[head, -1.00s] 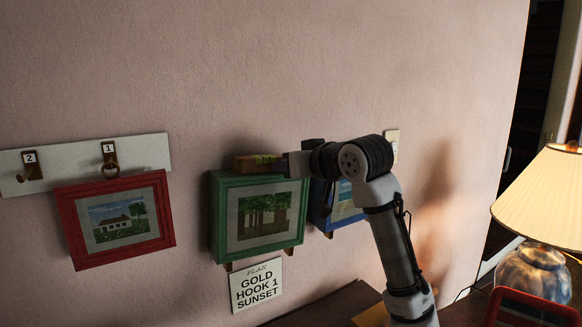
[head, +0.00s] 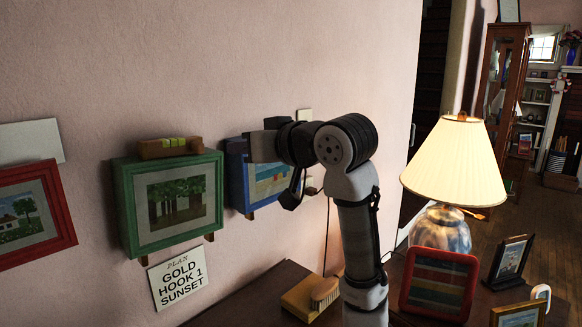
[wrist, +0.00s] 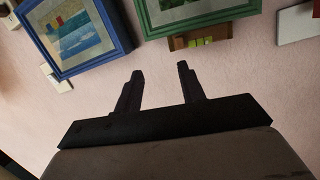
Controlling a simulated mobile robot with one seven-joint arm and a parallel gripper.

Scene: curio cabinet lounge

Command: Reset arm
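My gripper (wrist: 160,68) is open in the wrist view, with two dark fingers apart and nothing between them. In the head view my arm is raised and bent in front of the wall, and its end partly covers the blue-framed beach picture (head: 236,180). The fingers are hard to make out there. The wrist view appears upside down; the blue frame (wrist: 112,18) is at upper left and the green frame (wrist: 205,16) at upper right, both beyond the fingertips.
The green-framed tree picture (head: 129,205) has a wooden spirit level (head: 150,150) on top. A plan sign (head: 178,277) is below. A red-framed house picture (head: 62,215) is at left. A lit lamp (head: 455,165), a red striped frame (head: 438,285) and a wooden brush (head: 325,291) are at right.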

